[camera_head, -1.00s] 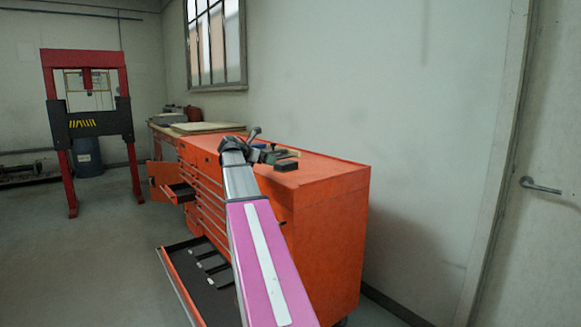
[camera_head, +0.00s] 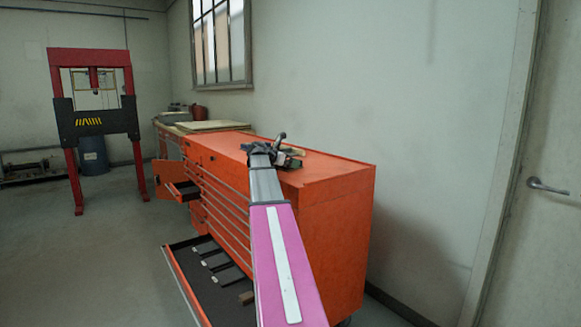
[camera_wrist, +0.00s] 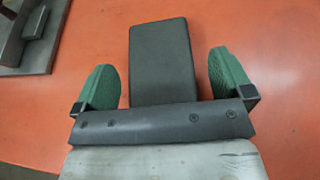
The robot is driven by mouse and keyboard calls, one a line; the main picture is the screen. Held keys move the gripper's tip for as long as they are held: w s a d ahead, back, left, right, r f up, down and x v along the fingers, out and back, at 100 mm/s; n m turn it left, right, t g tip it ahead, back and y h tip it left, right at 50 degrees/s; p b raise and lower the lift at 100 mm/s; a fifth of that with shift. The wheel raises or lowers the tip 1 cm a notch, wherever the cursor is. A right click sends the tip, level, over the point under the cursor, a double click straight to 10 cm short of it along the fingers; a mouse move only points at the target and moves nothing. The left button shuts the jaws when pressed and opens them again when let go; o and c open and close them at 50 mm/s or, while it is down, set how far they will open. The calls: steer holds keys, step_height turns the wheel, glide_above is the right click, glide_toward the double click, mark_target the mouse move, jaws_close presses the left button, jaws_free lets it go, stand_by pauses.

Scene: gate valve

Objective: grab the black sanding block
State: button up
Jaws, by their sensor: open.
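The black sanding block (camera_wrist: 163,50) is a flat, dark rectangular block on the orange top of the tool cabinet (camera_head: 325,173). In the wrist view its lower end is hidden behind my gripper's dark crossbar. My gripper (camera_wrist: 162,62) is open, with green pads. One finger is left of the block and one right of it, with orange surface showing in both gaps. In the head view my gripper (camera_head: 287,156) is over the cabinet top, and I cannot make out the block apart from it.
A grey and black object (camera_wrist: 38,50) lies left of my gripper in the wrist view. An open drawer (camera_head: 215,285) sticks out low at the cabinet's front. A wall stands behind the cabinet, and a red press frame (camera_head: 72,160) stands far left.

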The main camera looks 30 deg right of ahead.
steer(key=shift+d, duration=0.2)
steer(key=shift+c, duration=0.3)
steer(key=c, duration=1)
